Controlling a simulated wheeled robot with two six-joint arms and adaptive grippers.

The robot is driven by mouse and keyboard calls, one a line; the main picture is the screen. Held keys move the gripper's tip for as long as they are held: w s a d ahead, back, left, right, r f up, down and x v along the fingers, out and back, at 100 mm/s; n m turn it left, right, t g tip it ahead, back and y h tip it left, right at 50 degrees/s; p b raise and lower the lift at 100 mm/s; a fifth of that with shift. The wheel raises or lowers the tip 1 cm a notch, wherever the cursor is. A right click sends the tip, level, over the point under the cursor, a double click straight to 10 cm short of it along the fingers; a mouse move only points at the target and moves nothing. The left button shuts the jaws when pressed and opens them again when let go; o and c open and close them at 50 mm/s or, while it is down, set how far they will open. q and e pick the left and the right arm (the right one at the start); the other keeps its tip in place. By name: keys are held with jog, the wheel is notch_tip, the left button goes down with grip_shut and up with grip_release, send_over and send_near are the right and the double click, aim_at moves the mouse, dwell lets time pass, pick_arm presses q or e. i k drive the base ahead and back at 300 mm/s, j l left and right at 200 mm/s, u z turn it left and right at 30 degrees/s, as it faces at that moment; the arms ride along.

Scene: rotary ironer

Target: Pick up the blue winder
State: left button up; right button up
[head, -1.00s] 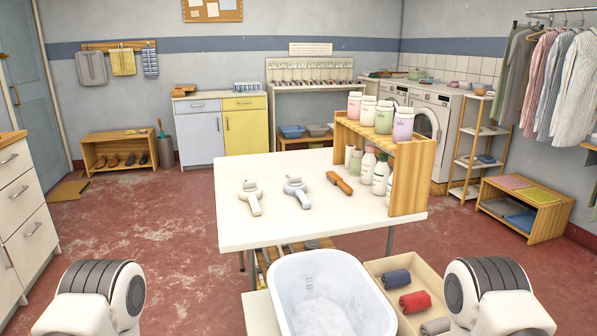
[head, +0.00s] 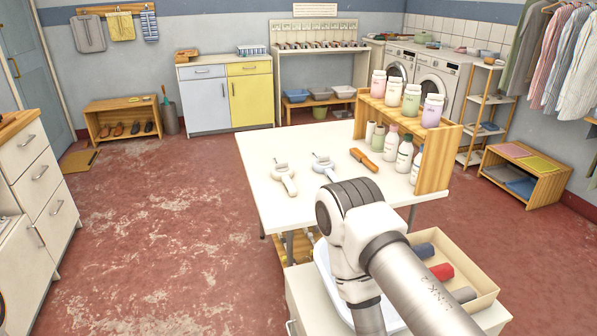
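The blue winder (head: 322,163), pale blue and white, lies on the white table (head: 262,150), between two similar tools. A cream one (head: 284,181) lies to its left and an orange-brown one (head: 364,160) to its right. The blue winder's near end is close to my arm's outline in the picture, and I cannot tell whether a little of it is covered. One of my arms, coming in from the lower right, crosses in front of the table's near side. Neither gripper is in view.
A wooden rack (head: 436,160) with several bottles stands on the table's right side. A tray (head: 481,275) with coloured rolls sits below the near edge. My arm largely hides a white tub (head: 325,268). The floor to the left is clear.

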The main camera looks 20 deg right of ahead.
aim_at(327, 170)
jog(key=i+j+u, duration=0.15)
jog(key=i+j, duration=0.9)
jog(key=i, duration=0.15)
